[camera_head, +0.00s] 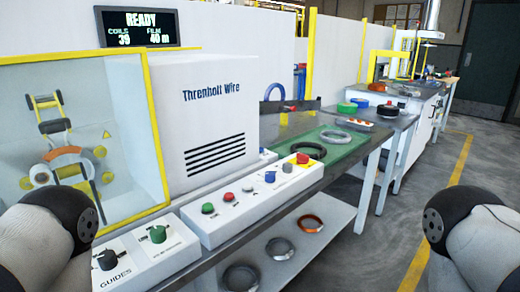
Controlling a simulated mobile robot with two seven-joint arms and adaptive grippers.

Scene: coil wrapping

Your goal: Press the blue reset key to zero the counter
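The blue reset key (269,177) is a small round blue button on the sloped white control panel (232,222), between a small pale button and a dark one. The counter display (138,27) at the top left reads READY, COILS 39 and FILM 40 m. My left and right arms show only as grey and black links at the lower left and lower right edges. Neither gripper is in view, and nothing of mine touches the panel.
The panel also bears a green button (207,208), a red button (227,197) and a red-and-yellow stop button (302,158). A GUIDES box (150,262) with two knobs stands left of it. Floor at right is clear.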

